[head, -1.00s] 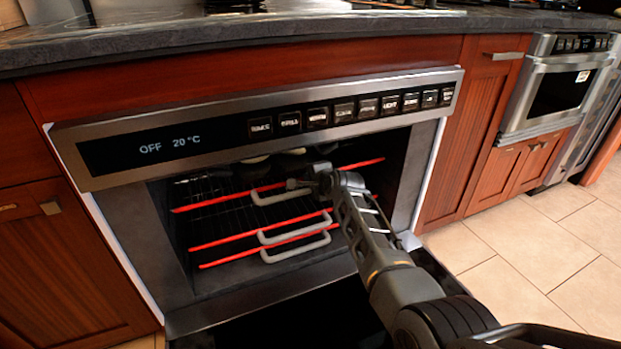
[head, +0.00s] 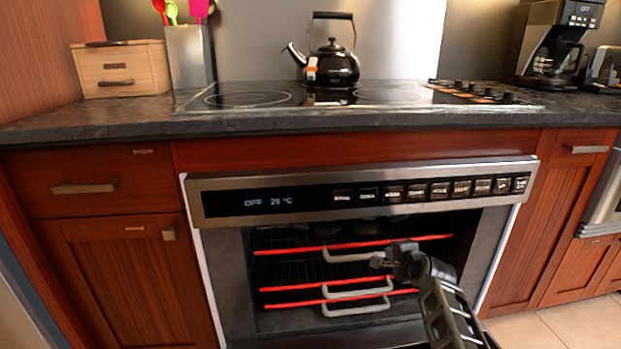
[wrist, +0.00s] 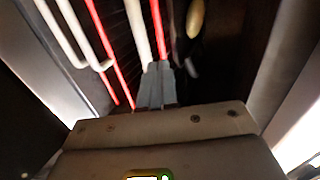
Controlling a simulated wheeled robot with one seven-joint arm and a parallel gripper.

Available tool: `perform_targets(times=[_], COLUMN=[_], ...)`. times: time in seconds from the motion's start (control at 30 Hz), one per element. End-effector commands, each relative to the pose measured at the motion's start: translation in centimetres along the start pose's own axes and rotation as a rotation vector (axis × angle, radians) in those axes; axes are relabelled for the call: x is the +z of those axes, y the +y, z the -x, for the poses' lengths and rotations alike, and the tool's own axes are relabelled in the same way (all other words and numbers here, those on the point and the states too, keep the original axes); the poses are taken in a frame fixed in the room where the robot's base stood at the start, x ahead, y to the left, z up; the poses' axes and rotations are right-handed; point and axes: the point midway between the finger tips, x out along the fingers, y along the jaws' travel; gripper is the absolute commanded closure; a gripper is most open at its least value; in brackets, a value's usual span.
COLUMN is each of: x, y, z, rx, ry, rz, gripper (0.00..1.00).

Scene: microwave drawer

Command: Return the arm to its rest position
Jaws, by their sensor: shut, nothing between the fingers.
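My arm reaches up from the lower right in the head view, and my gripper (head: 380,262) is at the mouth of the open oven (head: 248,275), by the right end of the upper rack's handle (head: 347,257). In the wrist view the two fingers of my gripper (wrist: 157,75) lie together, with nothing held between them. They point at the racks with red front bars, and I cannot tell whether they touch one. A pale rounded thing (wrist: 195,18) shows beyond the fingers.
The lowered oven door lies below, mostly out of view. The countertop (head: 120,118) runs above the oven, with a black kettle (head: 333,66) on the cooktop (head: 260,98). A wooden box (head: 120,68) and coffee maker (head: 556,45) stand at either side. Cabinets flank the oven.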

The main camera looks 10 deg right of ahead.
Motion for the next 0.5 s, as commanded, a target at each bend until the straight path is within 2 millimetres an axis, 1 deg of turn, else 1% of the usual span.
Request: perform_targets(times=[0.03,0.07,0.17,0.2,0.27,0.3,0.37,0.4,0.47,0.5], x=[-0.1,-0.2,-0.5,-0.5,-0.6,-0.7,-0.6,-0.5,-0.4,-0.3], y=[1.6,2.5,6.3,8.0,10.4,11.9,14.1,15.4,17.3,18.5], z=[0.5,0.8,2.7,3.7,5.4,6.6,8.5,9.8,11.8,13.3], rx=[0.005,0.006,0.007,0.007,0.005,0.004,0.002,0.0,-0.002,-0.004], ry=[0.008,0.013,0.037,0.047,0.062,0.071,0.082,0.089,0.098,0.104], rz=[0.022,0.04,0.123,0.164,0.228,0.271,0.334,0.377,0.44,0.482], gripper=[1.0,1.0,1.0,1.0,1.0,1.0,1.0,1.0,1.0,1.0])
